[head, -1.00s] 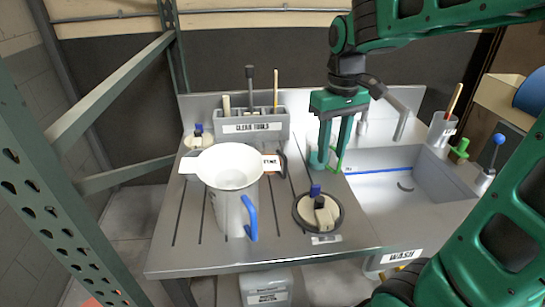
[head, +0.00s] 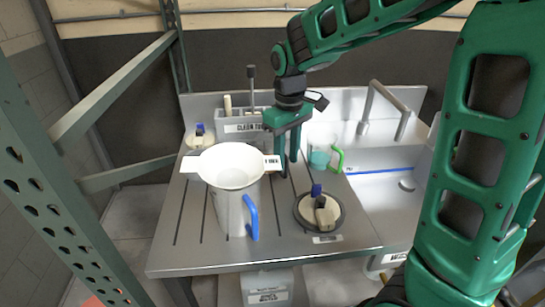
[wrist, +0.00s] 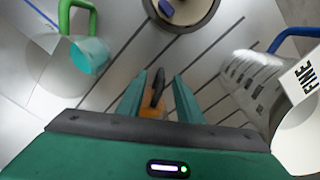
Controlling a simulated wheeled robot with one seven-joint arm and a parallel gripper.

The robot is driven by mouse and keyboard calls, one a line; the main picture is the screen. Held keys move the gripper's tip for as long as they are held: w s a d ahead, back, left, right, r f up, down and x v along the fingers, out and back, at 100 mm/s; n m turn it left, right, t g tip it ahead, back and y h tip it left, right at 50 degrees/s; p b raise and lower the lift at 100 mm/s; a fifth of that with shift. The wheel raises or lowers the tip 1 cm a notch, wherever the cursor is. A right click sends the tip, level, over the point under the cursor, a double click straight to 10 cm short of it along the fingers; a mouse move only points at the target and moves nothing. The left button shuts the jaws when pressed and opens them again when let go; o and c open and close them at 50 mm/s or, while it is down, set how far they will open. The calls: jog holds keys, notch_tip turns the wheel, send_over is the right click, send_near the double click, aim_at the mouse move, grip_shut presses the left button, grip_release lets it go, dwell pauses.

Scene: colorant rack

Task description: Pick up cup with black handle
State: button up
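My gripper (head: 289,160) is open over the counter, just behind and right of the white funnel. In the wrist view my gripper (wrist: 160,85) has its two green fingers apart. A black handle (wrist: 158,86) shows between them, with an orange-brown part of the cup (wrist: 152,112) just below it. Most of this cup is hidden by my gripper, and I cannot tell whether the fingers touch it. In the head view the cup is largely hidden behind the funnel and my fingers.
A white funnel (head: 230,165) sits on a metal pitcher with a blue handle (head: 251,215). A green-handled cup with teal contents (head: 320,158) stands to the right. A round lidded opening (head: 305,222) lies in front. The rack (head: 222,125) is behind; the sink (head: 390,185) is right.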

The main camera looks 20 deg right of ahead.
aim_at(286, 176)
notch_tip(286, 176, down, 4)
jog(key=shift+s+f, duration=0.15)
grip_shut()
jog(key=shift+r, duration=0.2)
dwell(0.4)
